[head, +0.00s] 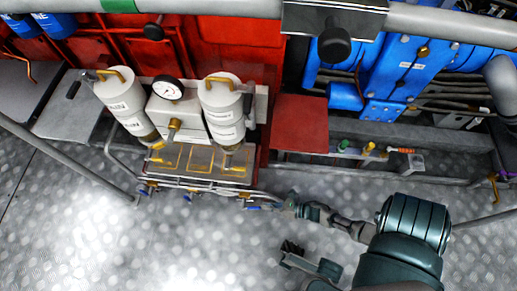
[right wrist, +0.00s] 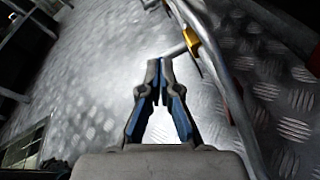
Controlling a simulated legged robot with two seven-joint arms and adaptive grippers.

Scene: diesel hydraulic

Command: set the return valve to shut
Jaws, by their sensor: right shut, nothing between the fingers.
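My right gripper (head: 262,206) is shut and empty at the lower front right corner of the filter unit. In the right wrist view its fingertips (right wrist: 159,65) meet, with blue inner pads. Just beyond and right of them is a yellow part (right wrist: 191,40) with a short grey rod beside a metal rail; I see no clear contact. In the head view several small valves with blue handles (head: 188,197) line the unit's lower front edge. I cannot tell which one is the return valve or read its setting. My left gripper is not in view.
Two white filter canisters (head: 117,103) (head: 222,108) and a round gauge (head: 168,89) stand above an amber tray (head: 200,160). A grey rail (head: 70,160) runs along the left. Blue machinery (head: 400,75) is at the upper right. The tread-plate floor (head: 90,240) is open in front.

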